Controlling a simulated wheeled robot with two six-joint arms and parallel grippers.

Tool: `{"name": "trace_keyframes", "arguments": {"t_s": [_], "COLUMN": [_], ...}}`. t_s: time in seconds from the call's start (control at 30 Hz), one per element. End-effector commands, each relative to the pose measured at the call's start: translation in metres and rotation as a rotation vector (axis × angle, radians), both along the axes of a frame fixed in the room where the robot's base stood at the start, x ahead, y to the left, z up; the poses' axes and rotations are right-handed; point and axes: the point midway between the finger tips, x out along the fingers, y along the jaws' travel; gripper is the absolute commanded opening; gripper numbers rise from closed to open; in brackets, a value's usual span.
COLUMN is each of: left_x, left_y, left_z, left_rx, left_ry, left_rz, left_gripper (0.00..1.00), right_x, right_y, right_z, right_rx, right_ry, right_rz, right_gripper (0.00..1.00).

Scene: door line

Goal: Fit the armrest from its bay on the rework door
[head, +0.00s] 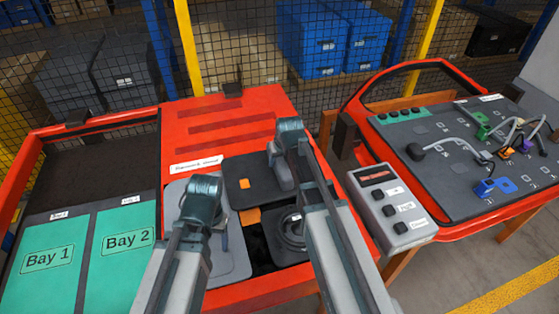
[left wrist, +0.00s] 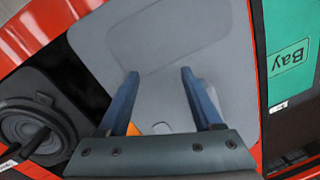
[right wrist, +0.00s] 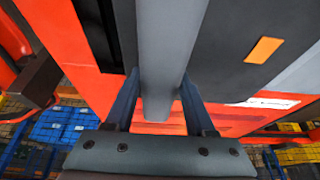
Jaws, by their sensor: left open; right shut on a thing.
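The armrest (head: 283,172) is a grey bar. My right gripper (head: 285,151) is shut on it, and it fills the space between the fingers in the right wrist view (right wrist: 168,45). It is over the right part of a dark panel (head: 247,176) on the red door (head: 262,101); I cannot tell whether it touches. My left gripper (head: 206,200) is open and empty above the door's light grey panel (left wrist: 160,40). My forearms hide part of the door's lower side.
Green Bay 1 (head: 42,285) and Bay 2 (head: 124,272) lie at the left. A button box (head: 388,204) stands right of the door. A second red door (head: 450,150) carries connectors and cables. A mesh fence and shelves stand behind.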

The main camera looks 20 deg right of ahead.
Motion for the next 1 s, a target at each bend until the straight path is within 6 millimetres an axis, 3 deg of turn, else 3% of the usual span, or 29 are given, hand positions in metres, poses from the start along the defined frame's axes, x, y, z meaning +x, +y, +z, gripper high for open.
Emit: {"name": "trace_keyframes", "arguments": {"t_s": [0.57, 0.6, 0.77, 1.0], "left_x": [-0.0001, -0.0001, -0.0001, -0.0001], "left_y": [0.0000, 0.0000, 0.0000, 0.0000], "left_z": [-0.0009, -0.0009, -0.0010, -0.0012], "left_rx": [0.000, 0.000, 0.000, 0.000], "left_ry": [0.000, 0.000, 0.000, 0.000], "left_rz": [0.000, 0.000, 0.000, 0.000], "left_gripper": [0.67, 0.67, 0.67, 0.67], "right_x": [0.0006, 0.0006, 0.0006, 0.0004], "right_y": [-0.0001, -0.0001, -0.0001, -0.0003], "right_z": [-0.0008, -0.0008, -0.0008, -0.0011], "right_rx": [0.000, 0.000, 0.000, -0.001], "right_ry": [-0.001, -0.001, -0.001, 0.000], "right_rz": [-0.001, -0.001, -0.001, 0.000], "right_gripper": [0.00, 0.58, 0.87, 0.90]}}
